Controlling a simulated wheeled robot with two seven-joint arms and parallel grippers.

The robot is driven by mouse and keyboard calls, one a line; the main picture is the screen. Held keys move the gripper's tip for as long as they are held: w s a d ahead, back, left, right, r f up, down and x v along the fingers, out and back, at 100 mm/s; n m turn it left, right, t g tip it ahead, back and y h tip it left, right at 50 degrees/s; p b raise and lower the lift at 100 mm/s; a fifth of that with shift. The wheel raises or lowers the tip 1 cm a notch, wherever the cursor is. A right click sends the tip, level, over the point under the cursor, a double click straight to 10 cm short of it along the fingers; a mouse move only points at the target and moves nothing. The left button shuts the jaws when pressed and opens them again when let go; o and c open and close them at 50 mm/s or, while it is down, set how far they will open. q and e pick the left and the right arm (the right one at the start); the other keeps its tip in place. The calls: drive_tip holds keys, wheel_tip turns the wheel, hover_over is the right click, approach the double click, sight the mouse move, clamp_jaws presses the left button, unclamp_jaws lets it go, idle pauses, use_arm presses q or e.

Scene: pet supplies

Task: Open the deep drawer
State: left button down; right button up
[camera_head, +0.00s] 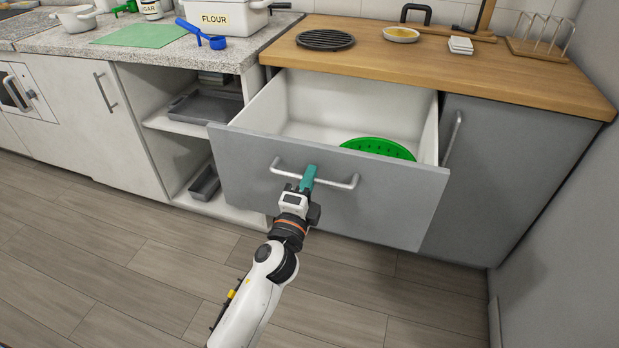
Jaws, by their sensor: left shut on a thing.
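The deep drawer (395,204) is grey-fronted with white inner walls, and stands pulled out from under the wooden counter. A green round object with small holes (379,148) lies inside it, partly hidden by the drawer front. A silver bar handle (338,182) runs across the drawer front. My left gripper (308,177), with teal fingers, is shut on this handle near its middle. My right gripper is not in view.
A grey cabinet door (508,165) with a vertical handle is right of the drawer. Open shelves with grey trays (205,108) are at left. The wooden counter (480,75) holds a black round trivet (325,40). The wooden floor in front is clear.

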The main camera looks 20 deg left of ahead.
use_arm(q)
drive_tip(key=c, duration=1.5)
unclamp_jaws()
drive_tip(key=shift+c, duration=0.2)
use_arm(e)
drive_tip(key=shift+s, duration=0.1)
use_arm(q)
drive_tip(key=shift+s, duration=0.1)
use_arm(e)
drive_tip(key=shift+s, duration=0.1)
